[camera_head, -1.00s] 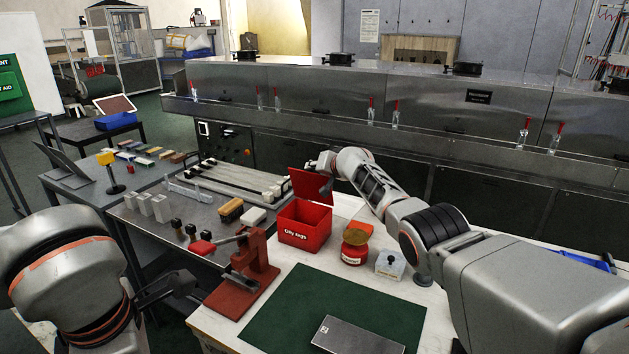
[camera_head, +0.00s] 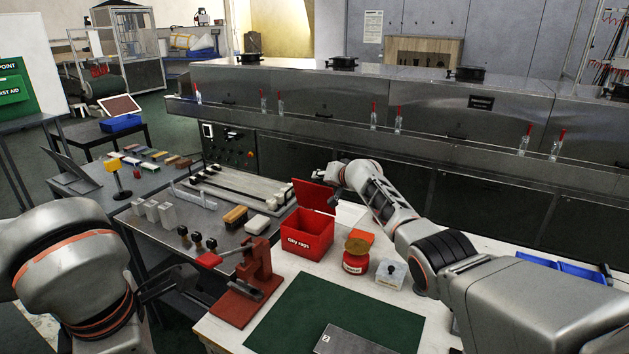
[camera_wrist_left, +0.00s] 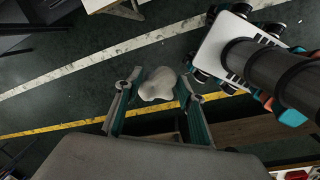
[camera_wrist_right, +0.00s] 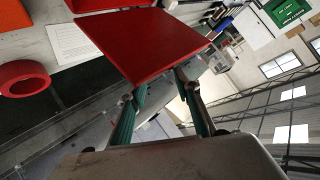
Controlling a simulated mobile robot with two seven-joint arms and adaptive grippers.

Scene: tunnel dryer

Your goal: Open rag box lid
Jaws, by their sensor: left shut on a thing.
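The red rag box (camera_head: 306,238), lettered "Oily rags", stands on the workbench in the head view. Its red lid (camera_head: 313,195) is raised, standing up at the back of the box. The lid also fills the upper middle of the right wrist view (camera_wrist_right: 140,42). My right gripper (camera_head: 336,184) is close beside the lid's right side, its fingers apart at the lid's edge (camera_wrist_right: 156,86); I cannot tell whether they touch it. My left gripper (camera_head: 178,282) is shut on a whitish crumpled lump (camera_wrist_left: 157,84), likely a rag, held over the floor at the bench's left.
A red can (camera_head: 355,262) with an orange top and a pale box with a dark knob (camera_head: 391,274) stand right of the rag box. A red press (camera_head: 252,280) stands at front left, beside a green mat (camera_head: 335,318). The steel dryer (camera_head: 400,95) runs behind.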

